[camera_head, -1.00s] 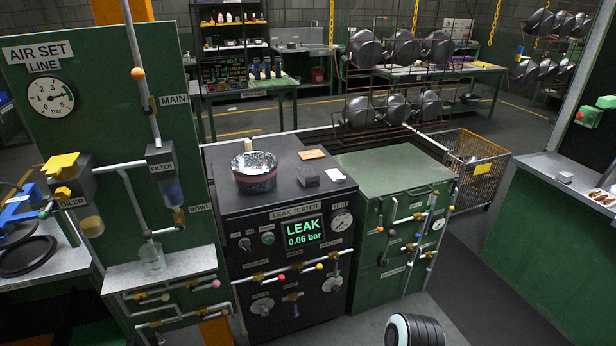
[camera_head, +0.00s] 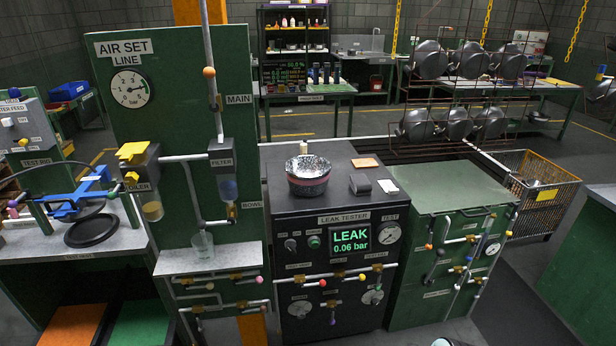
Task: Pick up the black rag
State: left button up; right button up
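I cannot make out a clear black rag. On the black top of the leak tester (camera_head: 328,215), a small dark grey piece (camera_head: 360,184) lies right of a speckled bowl-like pot (camera_head: 308,177); I cannot tell whether it is cloth or a block. Neither of my grippers is in view; only a small rounded bit, probably of my arm, shows at the bottom edge.
A green air-set panel (camera_head: 185,110) with gauge and pipes stands left of the tester. A green cabinet (camera_head: 460,195) stands to its right, then a wire basket (camera_head: 545,190). A grey bench (camera_head: 80,245) with a blue clamp and black ring is at far left.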

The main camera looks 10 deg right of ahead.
aim_at(359, 184)
jog(key=u, duration=0.3)
jog(key=i+l+u, duration=0.1)
jog(key=l+u, duration=1)
jog(key=l, duration=0.35)
jog(key=k+l+u, duration=0.2)
jog(key=l, duration=0.25)
jog(key=i, duration=0.05)
